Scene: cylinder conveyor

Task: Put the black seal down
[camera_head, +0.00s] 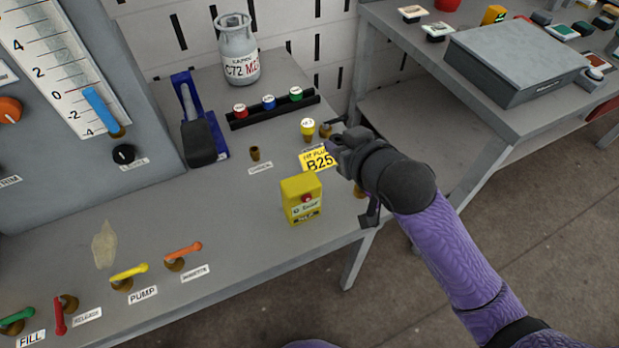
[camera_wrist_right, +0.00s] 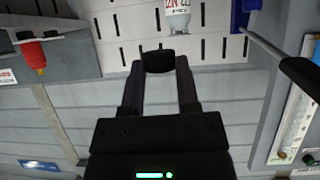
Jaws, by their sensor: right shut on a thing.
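My right gripper (camera_head: 343,143) reaches in from the right of the head view, above the right end of the grey bench (camera_head: 235,260). In the right wrist view, its two fingers (camera_wrist_right: 160,75) are shut on the small black seal (camera_wrist_right: 158,61), held between the tips. In the head view I cannot make out the seal apart from the dark gripper. My left gripper is out of view.
A yellow box (camera_head: 302,198) stands near the bench's front edge. A black rack (camera_head: 272,110) holds red, blue and green capped pieces. A yellow-capped piece (camera_head: 307,129) stands close to the gripper. A grey gas cylinder (camera_head: 238,50) stands behind. Levers line the front left.

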